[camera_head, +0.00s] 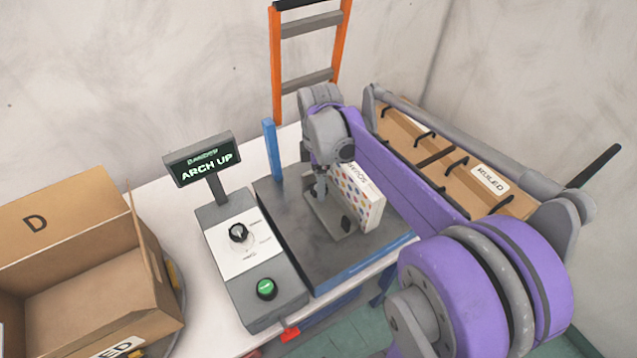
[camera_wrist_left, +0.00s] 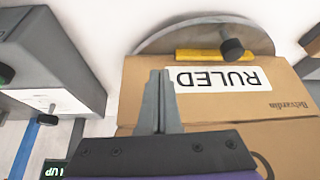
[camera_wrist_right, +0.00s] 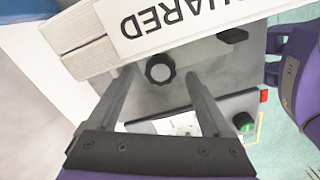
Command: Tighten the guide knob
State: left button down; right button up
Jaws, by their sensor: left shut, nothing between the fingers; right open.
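A round black knob (camera_wrist_right: 160,68) shows in the right wrist view on a grey metal face, below a white block labelled "SQUARED" (camera_wrist_right: 165,25). My right gripper (camera_wrist_right: 161,76) is open, with its fingertips on either side of this knob and a visible gap on each side. In the head view my right gripper (camera_head: 319,189) points down over the grey guide plate (camera_head: 322,212), beside a dotted white box (camera_head: 362,198). A small black knob (camera_head: 346,223) shows on that plate. My left gripper (camera_wrist_left: 159,75) is shut and empty in front of a cardboard box labelled "RULED" (camera_wrist_left: 285,90).
A control box (camera_head: 225,240) has a black dial (camera_head: 238,232), a green button (camera_head: 266,288) and a display reading "ARCH UP" (camera_head: 206,168). An open carton marked D (camera_head: 60,225) stands left. A blue post (camera_head: 272,150) rises at the grey platform's back corner.

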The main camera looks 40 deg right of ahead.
pick_arm(q)
jog(key=shift+f, duration=0.1)
pick_arm(e)
jog(key=shift+f, duration=0.85)
grip_shut()
